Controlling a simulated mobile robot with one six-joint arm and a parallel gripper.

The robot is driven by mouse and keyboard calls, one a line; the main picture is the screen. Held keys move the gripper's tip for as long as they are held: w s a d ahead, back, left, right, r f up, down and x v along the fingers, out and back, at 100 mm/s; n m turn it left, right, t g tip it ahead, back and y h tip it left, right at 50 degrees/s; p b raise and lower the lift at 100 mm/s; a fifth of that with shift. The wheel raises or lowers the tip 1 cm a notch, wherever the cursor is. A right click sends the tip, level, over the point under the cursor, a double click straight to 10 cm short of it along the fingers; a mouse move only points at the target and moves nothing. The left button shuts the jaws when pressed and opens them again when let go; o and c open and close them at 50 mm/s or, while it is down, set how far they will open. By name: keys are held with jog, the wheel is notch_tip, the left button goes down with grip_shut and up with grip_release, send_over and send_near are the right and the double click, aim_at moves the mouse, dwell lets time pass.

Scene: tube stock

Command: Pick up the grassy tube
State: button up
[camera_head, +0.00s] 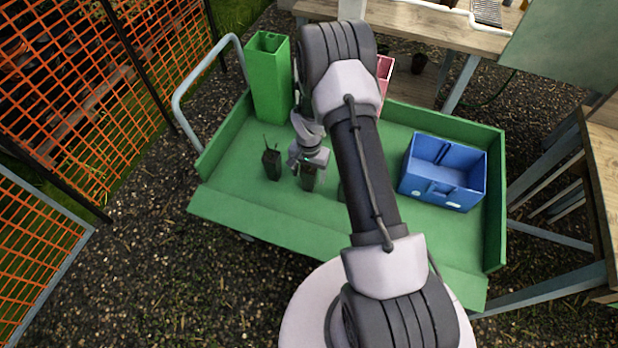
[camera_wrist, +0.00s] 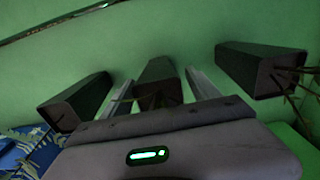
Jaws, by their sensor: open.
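Three dark tubes stand in the green cart. The left one (camera_head: 271,164) has thin twig-like stems; it is on the right in the wrist view (camera_wrist: 248,68). The middle tube (camera_head: 308,178) is under my gripper (camera_head: 309,166). In the wrist view the middle tube (camera_wrist: 158,78), with a few thin stems at its mouth, lies between the two spread fingers of my gripper (camera_wrist: 160,77). My gripper is open, with gaps beside the tube. The third tube (camera_wrist: 78,102) is mostly hidden by my arm in the head view. I cannot tell for certain which is grassy.
The cart (camera_head: 236,208) also holds a tall green bin (camera_head: 270,85), a blue crate (camera_head: 443,172) at right and a pink container (camera_head: 384,72) partly behind my arm. Low walls edge the cart. Its floor is clear at the front left.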

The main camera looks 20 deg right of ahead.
jog(key=shift+r, duration=0.1)
grip_shut()
